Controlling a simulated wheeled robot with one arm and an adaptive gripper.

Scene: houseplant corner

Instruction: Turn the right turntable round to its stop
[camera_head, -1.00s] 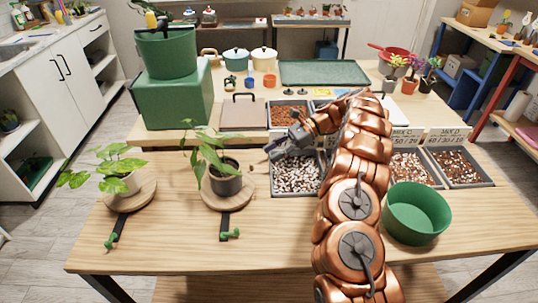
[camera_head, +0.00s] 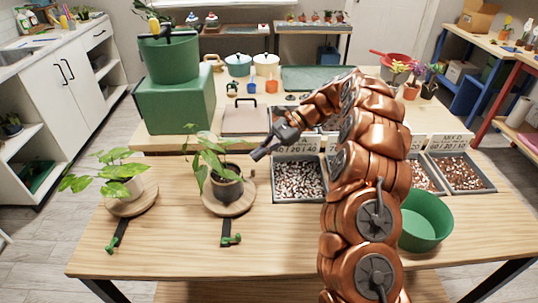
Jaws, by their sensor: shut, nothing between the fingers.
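The right turntable (camera_head: 238,206) is a round wooden disc on the table. It bears a dark pot (camera_head: 228,186) with a leafy green plant (camera_head: 208,160). A dark bar with a green knob (camera_head: 231,239) sticks out in front of it. The left turntable (camera_head: 139,207) bears a light pot with a broad-leaved plant (camera_head: 108,180), with a similar bar and green knob (camera_head: 112,243). My gripper (camera_head: 256,156) is shut and empty, up and to the right of the dark pot, apart from it in the picture. The exact gap in depth is hard to tell.
A tray of speckled pebbles (camera_head: 299,180) lies right of the turntable, partly below my arm. A green bowl (camera_head: 424,222) stands at the right. A green box (camera_head: 175,100) is behind. The front table strip is clear.

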